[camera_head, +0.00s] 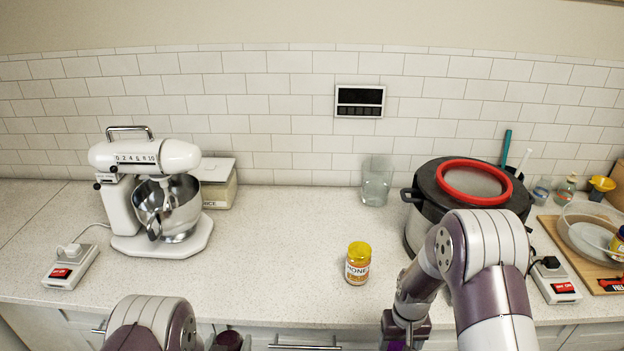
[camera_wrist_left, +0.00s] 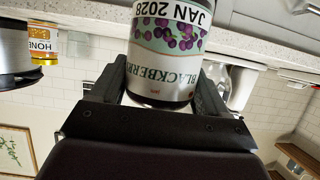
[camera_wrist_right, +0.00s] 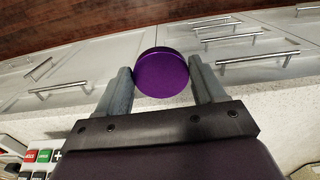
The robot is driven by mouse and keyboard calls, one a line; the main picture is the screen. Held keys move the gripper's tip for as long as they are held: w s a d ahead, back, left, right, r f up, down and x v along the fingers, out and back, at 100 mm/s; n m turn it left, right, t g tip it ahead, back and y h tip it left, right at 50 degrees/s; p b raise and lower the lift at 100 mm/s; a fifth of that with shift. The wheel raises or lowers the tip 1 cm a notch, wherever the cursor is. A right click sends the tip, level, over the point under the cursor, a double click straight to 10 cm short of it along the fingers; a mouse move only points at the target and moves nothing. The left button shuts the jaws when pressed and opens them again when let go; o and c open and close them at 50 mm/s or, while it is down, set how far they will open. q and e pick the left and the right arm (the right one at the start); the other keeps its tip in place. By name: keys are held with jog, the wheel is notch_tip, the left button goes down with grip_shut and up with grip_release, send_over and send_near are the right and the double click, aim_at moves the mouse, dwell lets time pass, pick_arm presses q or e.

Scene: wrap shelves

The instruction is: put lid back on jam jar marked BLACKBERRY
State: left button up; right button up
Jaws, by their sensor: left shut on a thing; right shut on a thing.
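The BLACKBERRY jam jar (camera_wrist_left: 165,50) shows in the left wrist view, with berries and JAN 2028 on its label. My left gripper (camera_wrist_left: 158,85) is shut on it, one finger on each side. The label appears upside down, as does the honey jar's in that view. The jar's mouth is out of frame. A purple lid (camera_wrist_right: 162,75) shows in the right wrist view, held between the fingers of my right gripper (camera_wrist_right: 160,82). In the head view the right wrist (camera_head: 405,325) is low at the counter's front; the lid there is barely visible. Lid and jar are apart.
A yellow-lidded honey jar (camera_head: 358,263) stands near the counter's front edge. A stand mixer (camera_head: 160,190) is at left; a large pot (camera_head: 425,215) with a red ring is at right. A glass (camera_head: 376,182) stands at the back. The counter's middle (camera_head: 285,240) is clear.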

pick_arm(q)
jog(key=shift+a, duration=0.1)
pick_arm(e)
jog(key=shift+s+a, duration=0.1)
jog(key=shift+a, duration=0.2)
jog(key=shift+d, duration=0.1)
jog(key=shift+f, duration=0.1)
pick_arm(q)
jog(key=s+d+m+g+h, duration=0.2)
jog(key=d+m+h, duration=0.6)
jog(key=d, duration=0.6)
jog(key=shift+d+g+h, duration=0.3)
jog(key=shift+d+g, duration=0.1)
jog(key=shift+g, duration=0.2)
